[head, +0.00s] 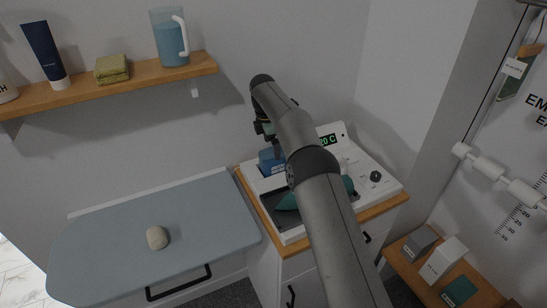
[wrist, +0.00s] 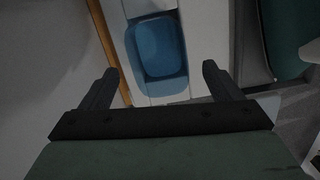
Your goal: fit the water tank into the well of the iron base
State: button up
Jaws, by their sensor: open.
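The blue water tank (head: 268,162) is at the back left of the white iron base (head: 294,235). In the wrist view the tank (wrist: 158,45) is a rounded blue block within a white surround of the base (wrist: 160,92). It appears to sit at the well, but I cannot tell how deep it is or whether it is flush. My gripper (wrist: 160,69) is open and empty, its two dark fingers apart on either side of the tank's near end. In the head view my arm hides most of the gripper and part of the base.
A teal iron (head: 287,202) rests on the base, partly behind my arm. The base has a green display (head: 327,140) and a dark knob (head: 376,176). A wooden shelf (head: 205,65) with a jug (head: 170,45) is on the wall.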

jog(key=s+d+r+m, duration=0.3)
jog(key=r, duration=0.4)
jog(key=s+d+r+m, duration=0.2)
jog(key=s+d+r, duration=0.15)
jog(key=r, duration=0.35)
jog(key=s+d+r+m, duration=0.3)
jog(key=s+d+m, duration=0.45)
jog(key=s, duration=0.55)
jog(key=s+d+f+m, duration=0.2)
jog(key=s+f+m, duration=0.1)
jog(key=s, duration=0.6)
jog(key=s+d+f+m+y, duration=0.1)
jog(key=s+d+f+m, duration=0.2)
jog(key=s, duration=0.6)
jog(key=s+d+f+m, duration=0.2)
jog(key=s+f+m, duration=0.1)
jog(key=s, duration=0.6)
jog(key=shift+s+d+m+t+p, duration=0.3)
jog(key=shift+d+m+p, duration=0.1)
jog(key=shift+m, duration=0.25)
jog(key=shift+f+b, duration=0.3)
